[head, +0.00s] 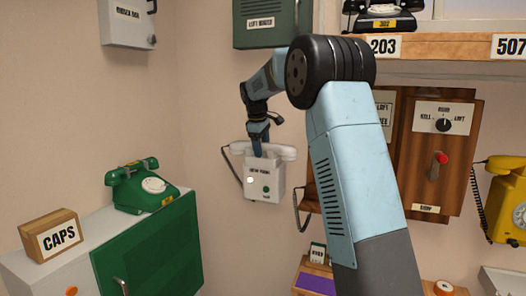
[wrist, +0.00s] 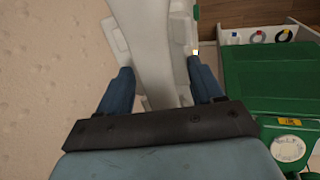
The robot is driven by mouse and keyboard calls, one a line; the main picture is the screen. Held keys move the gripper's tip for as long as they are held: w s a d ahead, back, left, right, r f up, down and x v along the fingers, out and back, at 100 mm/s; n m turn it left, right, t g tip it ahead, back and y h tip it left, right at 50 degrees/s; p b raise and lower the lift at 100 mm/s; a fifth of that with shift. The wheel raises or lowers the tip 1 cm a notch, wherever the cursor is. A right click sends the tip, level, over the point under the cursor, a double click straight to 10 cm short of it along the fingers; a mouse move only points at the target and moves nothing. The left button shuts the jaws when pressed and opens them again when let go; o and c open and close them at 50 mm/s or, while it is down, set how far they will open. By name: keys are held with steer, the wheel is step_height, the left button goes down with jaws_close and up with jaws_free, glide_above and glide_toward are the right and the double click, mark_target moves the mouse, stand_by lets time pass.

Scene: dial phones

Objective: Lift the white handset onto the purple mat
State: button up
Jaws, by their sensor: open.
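The white handset (head: 284,151) lies across the top of the white wall phone (head: 257,187) in the corner, with a dark cord at its left. My gripper (head: 257,152) is at the handset's middle, reaching down from above. In the wrist view, the handset (wrist: 160,45) runs up the picture between the two blue fingers of my gripper (wrist: 160,68). The fingers stand apart on either side of it; I cannot tell whether either touches. The purple mat (head: 316,283) lies on a low wooden shelf at the bottom, partly cut off by the frame.
A green dial phone (head: 143,187) and a CAPS block (head: 53,235) stand on the cabinet at left. A green box (head: 272,22) hangs above the white phone. A wooden panel (head: 434,150) and a yellow phone (head: 505,200) are at right. A dark cord loop hangs beside the panel.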

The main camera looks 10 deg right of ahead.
steer(key=c, duration=1.2)
